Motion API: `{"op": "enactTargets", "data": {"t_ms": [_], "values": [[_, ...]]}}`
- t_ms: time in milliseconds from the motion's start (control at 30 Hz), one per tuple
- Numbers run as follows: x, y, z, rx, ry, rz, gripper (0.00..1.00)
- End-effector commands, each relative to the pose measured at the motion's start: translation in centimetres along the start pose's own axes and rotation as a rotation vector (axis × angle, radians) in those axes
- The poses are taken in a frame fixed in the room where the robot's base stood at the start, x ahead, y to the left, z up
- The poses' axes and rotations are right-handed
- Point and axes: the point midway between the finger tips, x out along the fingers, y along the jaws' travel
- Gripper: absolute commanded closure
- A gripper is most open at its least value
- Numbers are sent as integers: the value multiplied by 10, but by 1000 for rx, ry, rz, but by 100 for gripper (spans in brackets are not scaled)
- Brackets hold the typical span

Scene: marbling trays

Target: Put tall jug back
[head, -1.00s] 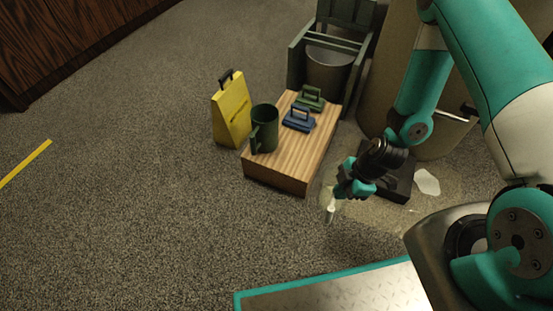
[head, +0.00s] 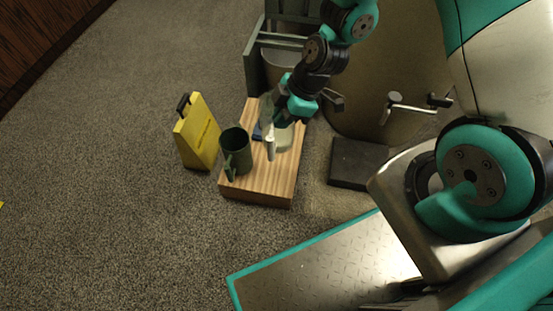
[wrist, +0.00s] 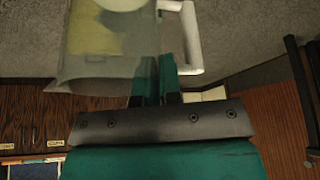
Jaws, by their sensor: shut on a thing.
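My gripper (head: 281,113) is shut on the tall jug (head: 282,137), a clear jug with a white handle (head: 270,147), over the wooden platform (head: 258,188). I cannot tell whether its base touches the platform. In the wrist view the see-through jug (wrist: 115,45) fills the upper left, with its white handle (wrist: 190,40) beside the fingers. A dark green jug (head: 235,150) stands upright at the platform's left front, left of the held jug.
A blue handled block (head: 257,131) shows partly behind the clear jug. A yellow wedge-shaped stand (head: 199,135) is left of the platform. A dark green frame (head: 252,65) holding a bucket stands behind. A black slab (head: 358,163) lies right. Carpet on the left is clear.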

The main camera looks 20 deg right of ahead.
Motion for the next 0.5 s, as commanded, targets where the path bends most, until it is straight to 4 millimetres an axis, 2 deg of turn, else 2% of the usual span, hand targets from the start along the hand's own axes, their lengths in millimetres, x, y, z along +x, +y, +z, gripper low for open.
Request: {"op": "enactTargets", "data": {"t_ms": [33, 300, 500], "values": [[20, -2, 8, -1, -1, -6, 100], [87, -3, 39, -4, -1, -6, 100], [119, -2, 55, -4, 0, -2, 100]]}}
